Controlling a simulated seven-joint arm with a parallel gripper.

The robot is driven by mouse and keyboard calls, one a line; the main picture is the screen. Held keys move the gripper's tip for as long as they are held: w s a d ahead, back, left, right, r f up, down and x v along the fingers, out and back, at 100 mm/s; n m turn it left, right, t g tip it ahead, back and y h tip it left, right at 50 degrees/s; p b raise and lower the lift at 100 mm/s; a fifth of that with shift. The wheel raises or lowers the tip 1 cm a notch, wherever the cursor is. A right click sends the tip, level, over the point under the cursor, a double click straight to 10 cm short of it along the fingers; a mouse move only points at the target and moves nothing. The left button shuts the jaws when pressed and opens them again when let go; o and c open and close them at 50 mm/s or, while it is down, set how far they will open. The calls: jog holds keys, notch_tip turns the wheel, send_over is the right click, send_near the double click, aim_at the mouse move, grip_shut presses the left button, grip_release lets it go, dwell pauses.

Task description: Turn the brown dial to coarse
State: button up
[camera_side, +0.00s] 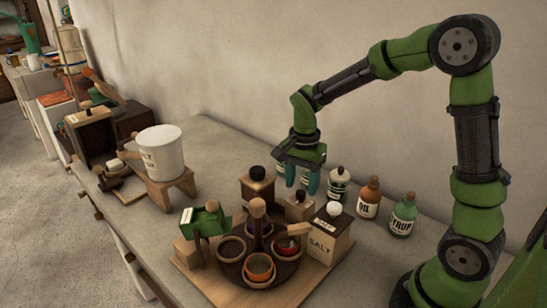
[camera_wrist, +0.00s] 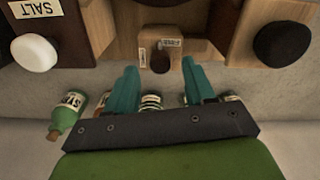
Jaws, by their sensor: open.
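A small wooden box (camera_side: 299,208) stands between two larger wooden boxes in the side view. In the wrist view its face carries a small brown dial (camera_wrist: 160,61), with a small pale label on either side; the right one seems to read "FINE" and the left one is too small to read. The dial cannot be made out in the side view. My gripper (camera_side: 302,181) is open and empty, pointing down just above and behind the small box. In the wrist view its two teal fingertips (camera_wrist: 158,70) spread to either side of the dial, apart from it.
A salt box (camera_side: 325,242) with a white knob and a wooden box (camera_side: 257,193) with a black knob flank the small box. Several bottles, including oil (camera_side: 369,199) and syrup (camera_side: 403,216), stand near the wall. A round rack of bowls (camera_side: 258,268) stands in front.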

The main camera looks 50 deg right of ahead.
jog(key=shift+f, duration=1)
grip_shut()
